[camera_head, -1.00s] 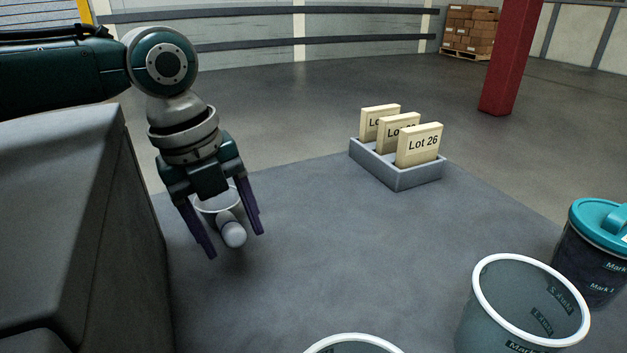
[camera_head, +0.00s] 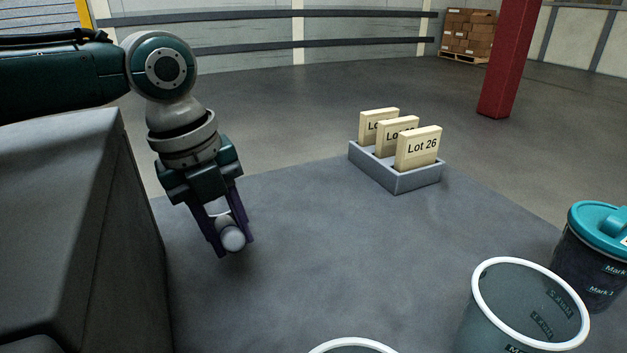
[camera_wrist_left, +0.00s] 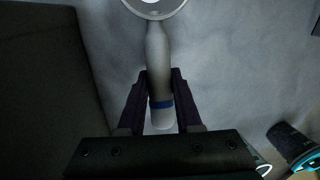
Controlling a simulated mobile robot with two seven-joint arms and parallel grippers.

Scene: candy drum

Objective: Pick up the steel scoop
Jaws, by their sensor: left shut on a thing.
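The steel scoop has a pale rounded handle whose end (camera_head: 233,239) shows between my left fingers in the head view. In the left wrist view its handle (camera_wrist_left: 157,55) runs up to a round bowl with a light rim at the top edge, and a blue band circles it near the end. My left gripper (camera_head: 231,246) is shut on the handle, one dark purple finger on each side. Most of the bowl is hidden behind the gripper in the head view. I cannot tell whether the scoop still touches the table. My right gripper is not in view.
A grey tray (camera_head: 398,184) holds upright cream lot cards at the back. A clear tub with a white rim (camera_head: 478,310) and a dark teal-lidded container (camera_head: 590,265) stand at right; another white rim (camera_head: 352,344) shows at the bottom. A dark block (camera_head: 70,230) stands left. The table's middle is clear.

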